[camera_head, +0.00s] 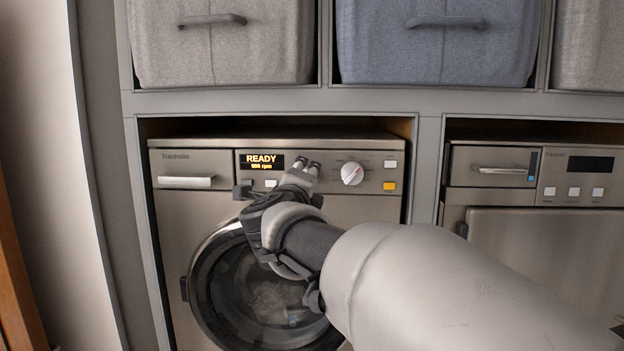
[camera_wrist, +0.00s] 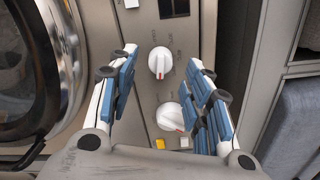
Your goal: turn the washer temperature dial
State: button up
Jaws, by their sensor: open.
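The washer (camera_head: 215,215) has a panel with a lit display (camera_head: 261,162) reading "READY" and an rpm line. A white dial (camera_head: 351,173) shows right of my gripper; it is the lower dial in the wrist view (camera_wrist: 170,117), near the yellow button. A second white dial (camera_wrist: 160,62) with a red mark lies between my fingertips in the wrist view. In the head view it is hidden behind my gripper (camera_head: 305,165). My gripper is open, its fingers either side of this second dial; contact cannot be told.
The round washer door (camera_head: 215,290) is below the panel. A yellow button (camera_head: 389,186) and a white button (camera_head: 391,164) sit right of the dials. Another appliance (camera_head: 540,235) stands to the right. Fabric bins (camera_head: 225,55) fill the shelf above.

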jog(key=s, duration=0.9)
jog(key=shift+a, duration=0.15)
